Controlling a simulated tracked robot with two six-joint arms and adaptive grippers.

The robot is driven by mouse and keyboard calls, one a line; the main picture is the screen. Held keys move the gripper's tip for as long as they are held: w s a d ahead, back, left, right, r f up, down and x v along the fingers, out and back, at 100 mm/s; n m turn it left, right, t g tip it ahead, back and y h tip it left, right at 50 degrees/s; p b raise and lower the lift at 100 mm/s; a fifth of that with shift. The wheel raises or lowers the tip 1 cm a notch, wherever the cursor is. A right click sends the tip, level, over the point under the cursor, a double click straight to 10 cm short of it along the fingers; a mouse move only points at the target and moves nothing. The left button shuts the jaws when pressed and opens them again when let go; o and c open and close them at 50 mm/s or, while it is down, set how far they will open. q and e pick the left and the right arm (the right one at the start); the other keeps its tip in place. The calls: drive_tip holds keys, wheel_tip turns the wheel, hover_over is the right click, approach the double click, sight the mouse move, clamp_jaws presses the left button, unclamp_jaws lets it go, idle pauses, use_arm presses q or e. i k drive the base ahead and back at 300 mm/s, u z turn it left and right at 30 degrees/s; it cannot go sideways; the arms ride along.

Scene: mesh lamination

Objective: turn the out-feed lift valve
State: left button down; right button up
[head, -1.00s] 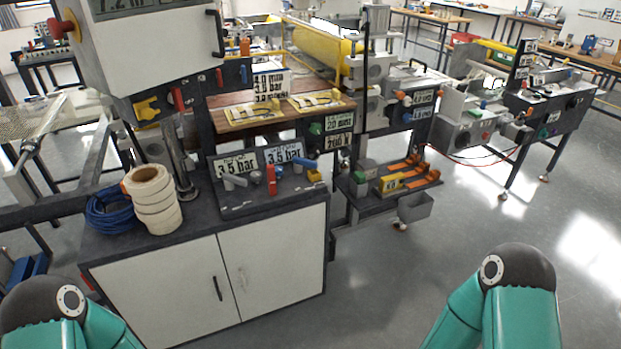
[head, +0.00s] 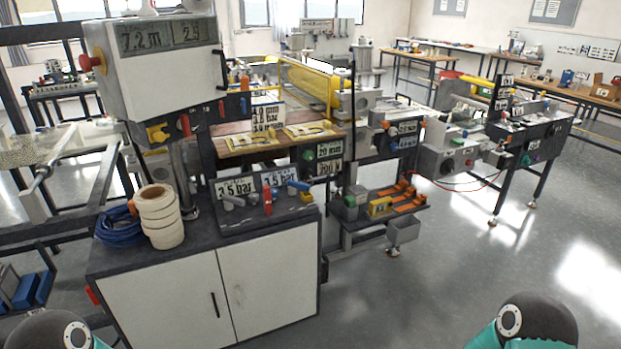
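A small sloped control panel (head: 232,222) stands on the cabinet top (head: 110,262), left of centre. It carries two gauge displays, one reading 3.5 bar (head: 236,187) and a similar one (head: 283,177) to its right. In front of them are a grey lever (head: 233,201), a red upright lever (head: 267,200), a blue lever (head: 298,185) and a small yellow part (head: 307,197). No label I can read tells which of these, if any, is the out-feed lift valve. Neither of my grippers is in view; only parts of my arms show at the bottom corners.
Tape rolls (head: 158,218) and a blue cable coil (head: 120,228) lie on the cabinet's left. A grey display box (head: 165,75) overhangs it. A low shelf with orange parts (head: 405,198) and a grey bin (head: 403,230) stand right. The floor (head: 440,290) in front is clear.

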sight(292, 185)
drive_tip(key=z, duration=0.1)
drive_tip(key=i, duration=1)
drive_tip(key=u, duration=0.45)
drive_tip(key=i, duration=0.6)
drive_tip(key=u, duration=0.45)
drive_tip(key=k, duration=0.9)
drive_tip(key=u, duration=0.15)
drive_tip(key=i, duration=1.1)
drive_tip(key=z, duration=0.05)
